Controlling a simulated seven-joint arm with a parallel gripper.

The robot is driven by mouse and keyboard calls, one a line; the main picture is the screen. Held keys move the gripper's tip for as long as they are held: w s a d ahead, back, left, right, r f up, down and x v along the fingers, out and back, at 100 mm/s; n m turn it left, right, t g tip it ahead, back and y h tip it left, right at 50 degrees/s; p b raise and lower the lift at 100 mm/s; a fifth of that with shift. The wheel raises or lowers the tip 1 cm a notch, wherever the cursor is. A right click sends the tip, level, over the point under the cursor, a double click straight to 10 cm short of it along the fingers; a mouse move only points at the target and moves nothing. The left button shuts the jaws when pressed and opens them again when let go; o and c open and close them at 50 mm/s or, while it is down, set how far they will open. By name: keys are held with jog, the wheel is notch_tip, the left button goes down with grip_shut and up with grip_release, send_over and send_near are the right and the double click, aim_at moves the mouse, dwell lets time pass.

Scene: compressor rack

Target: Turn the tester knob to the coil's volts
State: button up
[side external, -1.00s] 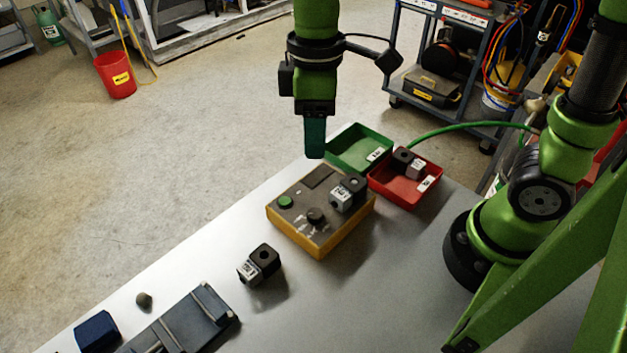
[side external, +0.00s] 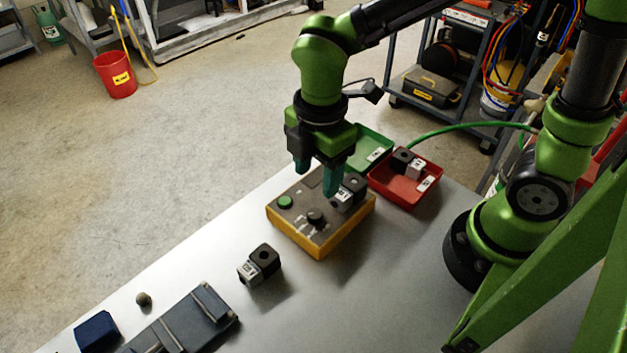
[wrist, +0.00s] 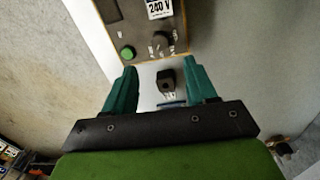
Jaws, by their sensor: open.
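The tester (side external: 297,240) is a yellow box with a dark top on the bench. Its black knob (side external: 315,217) sits near the front edge, with white marks around it; it also shows in the wrist view (wrist: 160,38). Its setting is too small to read. A green button (side external: 286,202) is left of the knob. A coil (side external: 347,191) stands on the tester; its label reads 240 V in the wrist view (wrist: 159,9). My gripper (side external: 317,180) is open and empty above the tester's back part, one finger in front of the coil. The knob is not between the fingers.
A second coil (side external: 261,261) stands on the bench in front of the tester. A red tray (side external: 404,191) holds another coil; a green tray (side external: 373,141) is behind. A grey fixture (side external: 205,310), blue block (side external: 97,331) and small round piece (side external: 143,299) lie front left.

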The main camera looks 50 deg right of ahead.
aim_at(315, 213)
jog(key=f, duration=0.9)
jog(key=shift+w+f, duration=0.2)
jog(key=shift+f, duration=0.2)
jog(key=shift+c, duration=0.2)
jog(key=c, duration=1)
jog(key=m, duration=0.4)
jog(key=shift+m, duration=0.3)
jog(key=o, duration=1)
jog(key=shift+o, duration=0.2)
notch_tip(315, 213, up, 17)
jog(key=shift+s+a, duration=0.15)
jog(key=shift+s, duration=0.15)
